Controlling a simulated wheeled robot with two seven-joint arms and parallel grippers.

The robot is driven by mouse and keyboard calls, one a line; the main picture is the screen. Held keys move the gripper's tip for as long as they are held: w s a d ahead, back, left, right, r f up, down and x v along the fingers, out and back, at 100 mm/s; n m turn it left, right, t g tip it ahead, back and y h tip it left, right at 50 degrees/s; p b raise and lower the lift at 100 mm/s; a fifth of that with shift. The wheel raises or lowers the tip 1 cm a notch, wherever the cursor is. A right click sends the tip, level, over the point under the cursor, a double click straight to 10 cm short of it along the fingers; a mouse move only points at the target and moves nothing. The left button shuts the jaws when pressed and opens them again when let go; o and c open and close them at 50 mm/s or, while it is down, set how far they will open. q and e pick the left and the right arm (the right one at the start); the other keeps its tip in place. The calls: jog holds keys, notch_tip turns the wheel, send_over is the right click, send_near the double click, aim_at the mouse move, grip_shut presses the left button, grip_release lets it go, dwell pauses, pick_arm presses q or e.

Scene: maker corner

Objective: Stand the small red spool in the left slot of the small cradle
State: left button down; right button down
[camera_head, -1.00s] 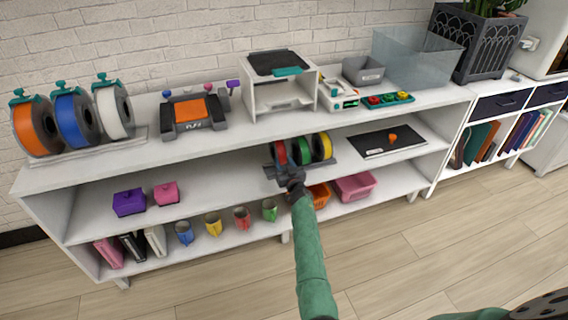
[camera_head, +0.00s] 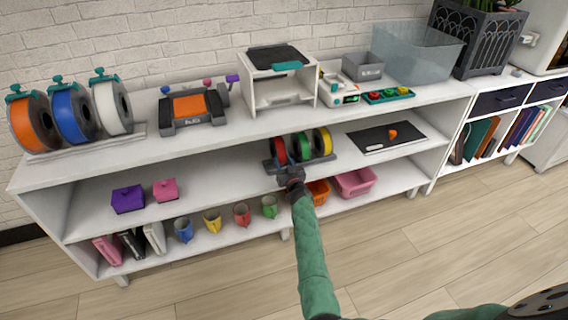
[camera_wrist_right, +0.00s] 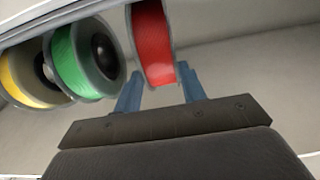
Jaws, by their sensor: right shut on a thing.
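My right gripper (camera_head: 284,169) reaches in from the front and is shut on the red spool. In the right wrist view the blue fingers (camera_wrist_right: 160,88) sit on both sides of the red spool (camera_wrist_right: 153,45). The small green spool (camera_head: 302,147) and small yellow spool (camera_head: 322,142) stand to its right in the cradle. The left slot is hidden, so I cannot tell whether the red spool touches its bottom. My left gripper is out of view.
A dark mat (camera_head: 386,138) with an orange item lies right of the cradle. An orange bin (camera_head: 318,193) and pink bin (camera_head: 354,182) stand below. Large spools (camera_head: 70,118) stand on the top shelf, whose board overhangs the cradle.

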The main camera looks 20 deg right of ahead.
dwell(0.4)
jog(key=c, duration=0.7)
grip_release()
jog(key=shift+c, duration=0.2)
jog(key=shift+s, duration=0.1)
jog(key=shift+s+f, duration=0.15)
jog(key=shift+s, duration=0.55)
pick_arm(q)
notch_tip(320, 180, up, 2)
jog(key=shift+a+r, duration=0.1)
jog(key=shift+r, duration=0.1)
pick_arm(e)
jog(key=s, duration=0.6)
jog(key=shift+f, duration=0.3)
jog(key=shift+d, duration=0.1)
